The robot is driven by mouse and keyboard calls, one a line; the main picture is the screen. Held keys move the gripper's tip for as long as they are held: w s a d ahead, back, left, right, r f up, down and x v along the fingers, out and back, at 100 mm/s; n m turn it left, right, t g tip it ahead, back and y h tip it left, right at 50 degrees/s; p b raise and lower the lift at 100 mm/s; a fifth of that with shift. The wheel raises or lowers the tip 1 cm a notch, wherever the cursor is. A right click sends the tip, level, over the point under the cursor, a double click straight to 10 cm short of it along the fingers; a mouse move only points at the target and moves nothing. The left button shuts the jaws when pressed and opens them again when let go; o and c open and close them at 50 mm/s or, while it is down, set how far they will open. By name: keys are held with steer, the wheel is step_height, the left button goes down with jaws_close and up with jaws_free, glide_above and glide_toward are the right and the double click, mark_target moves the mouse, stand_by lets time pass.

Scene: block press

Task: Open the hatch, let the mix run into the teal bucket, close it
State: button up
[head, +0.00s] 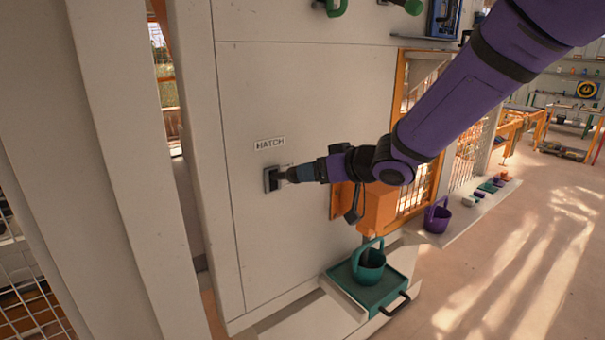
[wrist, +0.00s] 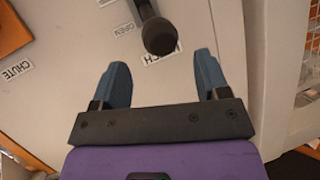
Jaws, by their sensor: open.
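The hatch handle (head: 270,180) is a dark lever on the pale wall, under the HATCH label (head: 270,143). In the wrist view its round dark end (wrist: 159,36) stands just beyond my fingertips, roughly centred on the gap. My gripper (head: 287,175) is open and empty, close in front of the handle; its blue fingers spread wide in the wrist view (wrist: 162,65). The orange chute (head: 382,208) is on the wall to the right, partly behind my arm. The teal bucket (head: 370,266) stands upright below it. The inside of the bucket is too small to read.
The bucket stands on a teal tray (head: 385,290) with a dark handle on a low ledge. A purple bucket (head: 437,218) stands further right. OPEN (wrist: 123,29) and CHUTE (wrist: 14,76) labels show in the wrist view. The floor at right is clear.

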steer(key=v, duration=0.4)
steer(key=shift+s+d+r, duration=0.1)
steer(key=shift+s+d, duration=0.05)
steer(key=s+d+r+m+t+h, duration=0.1)
steer(key=s+d+r+m+h, duration=0.2)
steer(key=d+h, duration=0.35)
steer(key=s+d+r+m+t+h, duration=0.2)
steer(key=s+d+r+h, duration=0.15)
steer(key=d, duration=0.65)
steer(key=s+d+m+g, duration=0.1)
steer(key=s+d+g, duration=0.1)
steer(key=s, duration=0.8)
steer(key=s+d+f+m+g, duration=0.1)
steer(key=s+d+g, duration=0.2)
steer(key=s, duration=0.8)
steer(key=shift+s+f+m+g, duration=0.25)
steer(key=shift+m+g, duration=0.05)
steer(key=shift+g, duration=0.5)
